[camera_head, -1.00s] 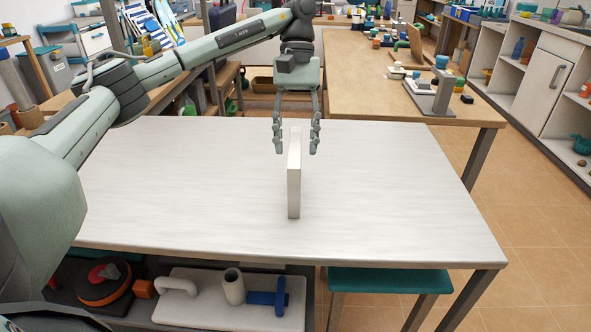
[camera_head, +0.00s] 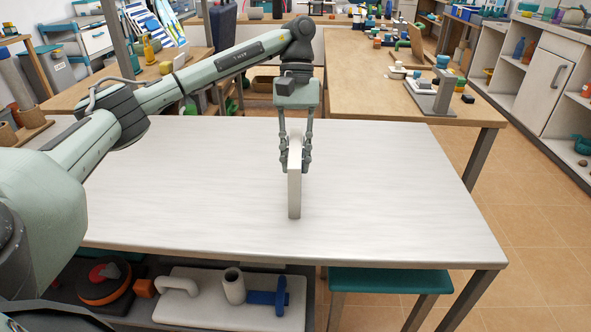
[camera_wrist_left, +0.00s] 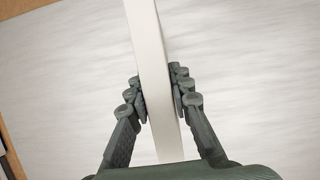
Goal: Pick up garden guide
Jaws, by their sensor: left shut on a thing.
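The garden guide (camera_head: 294,192) looks like a pale, thin, upright block standing on edge on the white table (camera_head: 190,190). Its cover is not readable from here. My left gripper (camera_head: 295,165) comes down from above and is shut on its upper part, one finger on each side. In the left wrist view the book's pale edge (camera_wrist_left: 150,45) runs between the two fingers of the left gripper (camera_wrist_left: 159,95), which press against both faces. The book's lower end appears to rest on the table. My right gripper is not in view.
The white tabletop around the book is clear. A wooden table (camera_head: 365,80) with several small items stands behind. A teal stool (camera_head: 385,282) is at the front right. A lower shelf (camera_head: 190,318) holds several objects.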

